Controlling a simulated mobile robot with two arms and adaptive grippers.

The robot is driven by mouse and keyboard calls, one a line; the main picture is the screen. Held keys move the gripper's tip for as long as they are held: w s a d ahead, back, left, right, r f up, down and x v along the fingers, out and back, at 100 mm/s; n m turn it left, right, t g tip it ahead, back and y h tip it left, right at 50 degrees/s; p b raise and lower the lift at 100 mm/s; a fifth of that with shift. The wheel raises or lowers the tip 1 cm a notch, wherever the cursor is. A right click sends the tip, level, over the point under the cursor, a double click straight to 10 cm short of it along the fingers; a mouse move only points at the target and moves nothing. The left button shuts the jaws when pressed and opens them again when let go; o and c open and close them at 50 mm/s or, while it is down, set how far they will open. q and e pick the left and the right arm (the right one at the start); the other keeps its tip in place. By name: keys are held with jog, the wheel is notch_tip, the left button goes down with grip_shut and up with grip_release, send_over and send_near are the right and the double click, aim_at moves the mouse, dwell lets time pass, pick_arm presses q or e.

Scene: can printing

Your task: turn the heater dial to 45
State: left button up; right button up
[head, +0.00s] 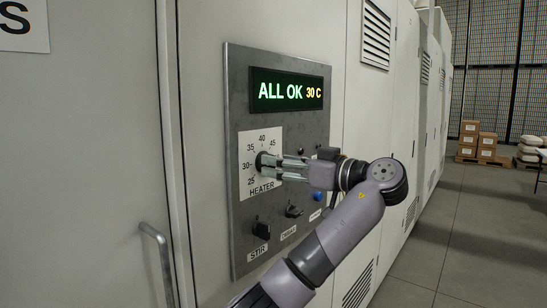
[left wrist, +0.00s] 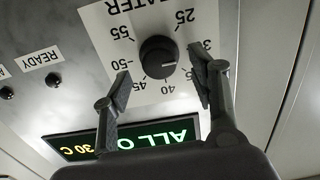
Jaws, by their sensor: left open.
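The heater dial (head: 262,162) is a round black knob on a white scale plate (head: 250,140) marked HEATER. In the left wrist view the dial (left wrist: 158,55) appears upside down, with its white mark pointing right, toward the side of the low numbers and my right-hand finger. My left gripper (head: 280,168) reaches to the dial from the right. Its open fingers (left wrist: 160,76) stand on either side of the dial, with gaps visible. The right finger hides part of the scale. The display (head: 287,90) reads ALL OK and 30 C. My right gripper is not in view.
Below the dial on the grey panel (head: 238,215) are a STIR knob (head: 262,231), another black knob (head: 293,211) and a blue button (head: 318,197). A door handle (head: 158,258) sticks out at lower left. Boxes (head: 478,140) stand far right; the floor between is clear.

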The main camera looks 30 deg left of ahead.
aim_at(259, 165)
pick_arm(q)
jog(key=shift+w+a, duration=0.1)
jog(key=shift+a, duration=1.25)
jog(key=shift+c, duration=0.3)
jog(key=c, duration=1.1)
